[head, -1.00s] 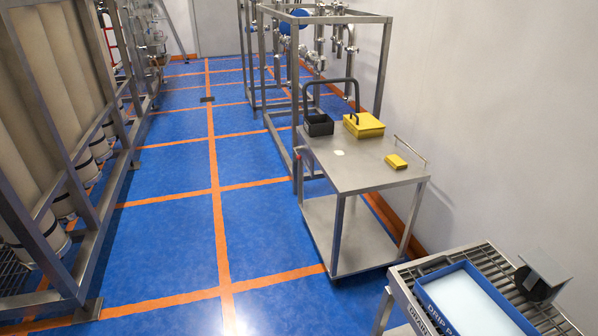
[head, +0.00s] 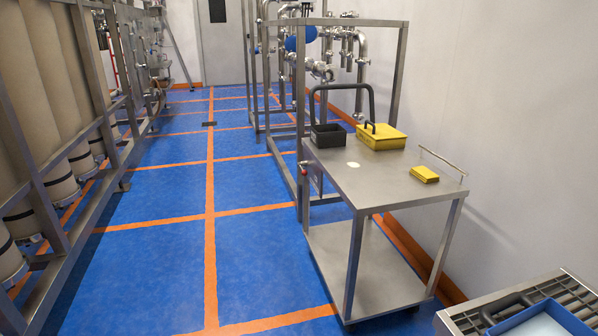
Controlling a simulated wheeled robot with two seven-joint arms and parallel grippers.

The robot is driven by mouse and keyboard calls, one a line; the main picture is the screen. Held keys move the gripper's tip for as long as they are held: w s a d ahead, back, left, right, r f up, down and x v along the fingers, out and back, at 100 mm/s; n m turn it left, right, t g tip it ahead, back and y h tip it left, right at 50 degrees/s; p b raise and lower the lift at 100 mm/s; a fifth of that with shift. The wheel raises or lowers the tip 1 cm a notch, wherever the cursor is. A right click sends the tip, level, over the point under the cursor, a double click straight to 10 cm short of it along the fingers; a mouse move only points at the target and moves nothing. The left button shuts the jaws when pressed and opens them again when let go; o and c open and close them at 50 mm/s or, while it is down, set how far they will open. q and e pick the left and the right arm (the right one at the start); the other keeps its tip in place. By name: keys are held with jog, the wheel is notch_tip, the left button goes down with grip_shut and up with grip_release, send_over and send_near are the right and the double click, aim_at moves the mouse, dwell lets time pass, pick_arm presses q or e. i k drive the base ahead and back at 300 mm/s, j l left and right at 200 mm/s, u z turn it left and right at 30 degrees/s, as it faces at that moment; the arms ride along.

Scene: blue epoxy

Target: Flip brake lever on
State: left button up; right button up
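A steel cart (head: 385,190) with a flat top and a lower shelf stands right of the middle of the head view. A black push handle (head: 341,87) rises at the cart's far end. Neither of my grippers is in view.
The cart carries a black bin (head: 327,136), a yellow case (head: 381,138) and a small yellow box (head: 424,174). A grated bench with a blue tray (head: 545,320) stands at the lower right. Blue floor (head: 255,240) is clear left of the cart.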

aim_at(299, 163)
jog(key=i+j+z, duration=0.1)
jog(key=i+j, duration=0.25)
jog(key=i+j+z, duration=0.1)
jog(key=i+j, duration=0.25)
jog(key=i+j+z, duration=0.1)
jog(key=i+j, duration=0.3)
jog(key=i+j+z, duration=0.15)
jog(key=i+j, duration=0.15)
jog(key=j, duration=0.15)
jog(key=i+j+z, duration=0.1)
jog(key=i+j, duration=0.25)
jog(key=j, duration=0.15)
jog(key=i+j+z, duration=0.1)
jog(key=i+j, duration=0.15)
jog(key=j, duration=0.2)
jog(key=i+j+z, duration=0.1)
jog(key=i+j, duration=0.2)
jog(key=j, duration=0.25)
jog(key=i+j+z, duration=0.1)
jog(key=i+j, duration=0.15)
jog(key=j, duration=0.25)
